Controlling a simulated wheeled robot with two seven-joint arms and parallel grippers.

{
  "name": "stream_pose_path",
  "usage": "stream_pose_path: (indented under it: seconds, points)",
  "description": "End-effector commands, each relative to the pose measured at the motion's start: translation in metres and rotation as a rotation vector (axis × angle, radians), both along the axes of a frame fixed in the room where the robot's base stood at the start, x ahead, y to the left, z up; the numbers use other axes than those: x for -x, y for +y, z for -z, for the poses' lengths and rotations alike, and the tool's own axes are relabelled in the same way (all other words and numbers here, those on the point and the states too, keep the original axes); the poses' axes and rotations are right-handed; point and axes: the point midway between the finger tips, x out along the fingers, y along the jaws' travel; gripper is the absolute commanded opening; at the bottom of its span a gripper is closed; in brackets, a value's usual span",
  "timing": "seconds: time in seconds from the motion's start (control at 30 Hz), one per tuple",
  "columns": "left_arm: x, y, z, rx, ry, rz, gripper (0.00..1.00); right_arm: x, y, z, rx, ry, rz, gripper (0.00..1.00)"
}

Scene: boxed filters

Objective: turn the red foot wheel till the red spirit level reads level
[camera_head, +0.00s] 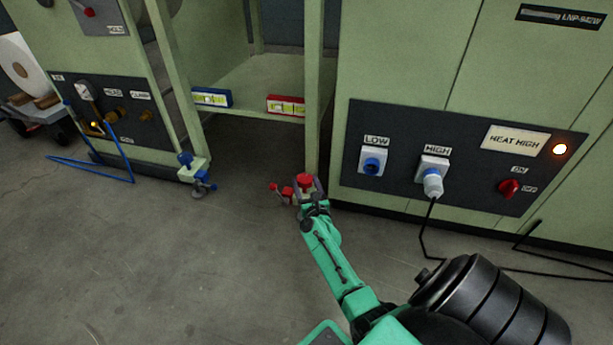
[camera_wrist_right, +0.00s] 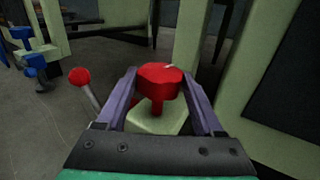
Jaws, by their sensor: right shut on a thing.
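The red foot wheel (camera_head: 304,181) is at the foot of the green frame's right leg. It also shows in the right wrist view (camera_wrist_right: 160,78), a red knob on a stem above a pale green block. My right gripper (camera_head: 309,187) has a finger on either side of the wheel and is shut on it. The red spirit level (camera_head: 286,105) sits on the frame's shelf edge at the right; its bubble is too small to read. A red ball-ended lever (camera_wrist_right: 80,77) stands left of the wheel. My left gripper is not in view.
A blue spirit level (camera_head: 212,97) and blue foot wheel (camera_head: 185,159) are at the left leg. A panel with sockets (camera_head: 372,162) and a black cable (camera_head: 424,240) is at the right. A blue hose (camera_head: 100,172) lies at the left. Open floor is in front.

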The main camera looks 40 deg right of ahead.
Motion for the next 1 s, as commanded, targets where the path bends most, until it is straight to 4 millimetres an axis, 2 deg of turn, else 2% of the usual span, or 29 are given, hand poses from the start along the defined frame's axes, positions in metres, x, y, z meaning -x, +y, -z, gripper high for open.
stream_pose_path:
  seconds: [0.03, 0.17, 0.5, 0.7, 1.0]
  points:
    - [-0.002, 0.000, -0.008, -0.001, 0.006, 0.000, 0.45, -0.001, 0.000, -0.006, -0.006, -0.006, 0.047, 0.13]
    - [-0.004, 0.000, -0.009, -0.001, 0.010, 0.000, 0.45, -0.002, 0.002, -0.003, -0.003, -0.005, 0.161, 0.13]
    - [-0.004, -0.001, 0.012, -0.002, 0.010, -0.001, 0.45, -0.005, 0.005, 0.003, 0.000, -0.004, 0.421, 0.13]
    - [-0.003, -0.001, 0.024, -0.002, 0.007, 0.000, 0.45, -0.005, 0.005, 0.002, 0.002, -0.004, 0.515, 0.13]
    - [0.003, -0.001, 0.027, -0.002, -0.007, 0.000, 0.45, -0.006, 0.006, -0.001, 0.002, 0.001, 0.562, 0.13]
